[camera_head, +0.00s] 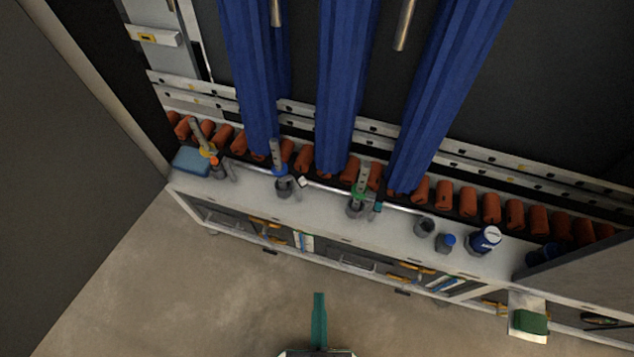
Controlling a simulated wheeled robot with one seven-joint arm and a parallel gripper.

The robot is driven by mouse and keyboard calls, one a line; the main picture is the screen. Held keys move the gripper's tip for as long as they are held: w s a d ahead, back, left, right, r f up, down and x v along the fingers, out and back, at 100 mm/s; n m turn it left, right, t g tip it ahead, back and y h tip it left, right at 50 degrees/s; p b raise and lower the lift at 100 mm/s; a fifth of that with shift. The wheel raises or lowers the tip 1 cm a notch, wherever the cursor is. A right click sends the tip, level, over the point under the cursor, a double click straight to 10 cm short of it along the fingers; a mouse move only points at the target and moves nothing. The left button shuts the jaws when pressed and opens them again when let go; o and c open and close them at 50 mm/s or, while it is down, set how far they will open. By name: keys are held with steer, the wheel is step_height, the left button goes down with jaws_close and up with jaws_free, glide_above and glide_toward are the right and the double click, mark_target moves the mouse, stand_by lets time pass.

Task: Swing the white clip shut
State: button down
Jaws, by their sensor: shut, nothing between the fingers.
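A small white piece (303,182), which looks like the white clip, sits on the ledge beside the blue-collared fixture (282,183). It is too small to tell how far open it stands. My gripper (319,296) shows at the bottom centre as a narrow teal shape, with its fingers together and nothing held. It is over the floor, well short of the ledge and apart from the white piece.
A long grey ledge (325,206) carries several fixtures, a blue box (191,162) and a blue-and-white container (484,240). Orange rollers (422,190) and tall blue panels (345,85) stand behind. A grey panel stands at right. The floor (225,275) is clear.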

steer(key=w+d+f+m+g+y, duration=0.15)
steer(key=w+f+m, duration=0.25)
steer(key=w+f, duration=0.5)
steer(key=w+d+f+m+g+y, duration=0.1)
steer(key=w+f+m+g+y, duration=0.3)
steer(key=f, duration=0.8)
steer(key=w+r+m+t+y, duration=0.2)
steer(key=w+r, duration=0.1)
steer(key=w, duration=0.6)
steer(key=w+d+r+n+y, duration=0.1)
steer(key=w+d+r+y, duration=0.1)
steer(key=r, duration=0.3)
steer(key=w+d+r+t+y, duration=0.1)
steer(key=w+d+r+y, duration=0.1)
steer(key=r, duration=0.4)
steer(key=shift+w+d+r+n+y, duration=0.3)
steer(key=shift+w+d+n+y, duration=0.1)
steer(key=shift+w+y, duration=0.5)
steer(key=shift+a, duration=0.15)
steer(key=x, duration=0.9)
steer(key=shift+w+a, duration=0.25)
steer(key=shift+w, duration=0.1)
